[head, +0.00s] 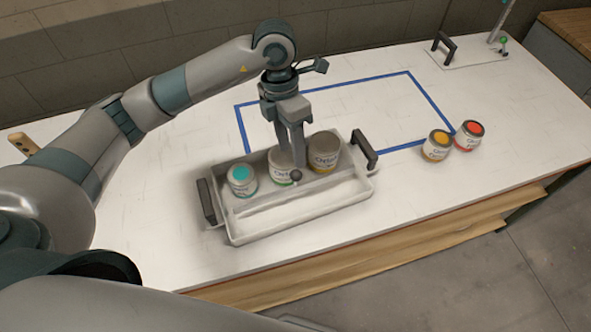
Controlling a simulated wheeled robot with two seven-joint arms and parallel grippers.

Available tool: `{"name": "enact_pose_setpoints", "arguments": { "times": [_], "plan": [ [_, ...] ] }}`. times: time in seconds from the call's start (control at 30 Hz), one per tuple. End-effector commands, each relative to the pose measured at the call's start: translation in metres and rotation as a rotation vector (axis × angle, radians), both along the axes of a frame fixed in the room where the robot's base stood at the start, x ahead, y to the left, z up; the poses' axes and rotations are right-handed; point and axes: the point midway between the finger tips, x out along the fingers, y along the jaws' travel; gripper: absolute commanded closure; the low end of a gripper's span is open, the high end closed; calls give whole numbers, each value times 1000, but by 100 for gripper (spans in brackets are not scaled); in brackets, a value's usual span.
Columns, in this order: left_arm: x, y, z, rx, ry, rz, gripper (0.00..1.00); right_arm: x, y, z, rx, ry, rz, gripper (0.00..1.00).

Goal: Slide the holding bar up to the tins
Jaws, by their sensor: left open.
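A grey rack tray (302,228) with dark end handles stands on the white table. In its back row are a tin with a teal lid (242,181), a tin with a green-edged label (281,172) and a larger tin with a yellow-edged label (325,152). A dark round knob (296,175), seemingly on the holding bar, shows in front of the middle tin. The bar itself is hard to make out against the pale tray. My left gripper (292,158) points down over the middle tin, its jaws open, fingertips close to the knob. Contact cannot be told. My right gripper is not in view.
A tin with an orange lid (437,146) and one with a red lid (468,136) stand to the right. Blue tape (340,83) marks a rectangle behind the tray. A white board with a dark handle (443,47) is at the back right. The table's right front is clear.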

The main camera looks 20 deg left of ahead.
Motion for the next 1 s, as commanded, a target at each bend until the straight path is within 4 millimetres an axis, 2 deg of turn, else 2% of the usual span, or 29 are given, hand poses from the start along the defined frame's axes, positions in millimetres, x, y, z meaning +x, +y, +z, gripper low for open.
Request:
{"name": "enact_pose_setpoints", "arguments": {
  "times": [0.1,0.5,0.7,1.0],
  "plan": [
    [-4,-3,-18,1,6,1,57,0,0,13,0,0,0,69],
    [-11,-12,-80,0,3,2,57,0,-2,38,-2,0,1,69],
    [-12,-14,-93,0,1,-1,57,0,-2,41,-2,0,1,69],
    [-12,-14,-94,0,0,-1,57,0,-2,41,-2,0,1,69]
  ]
}}
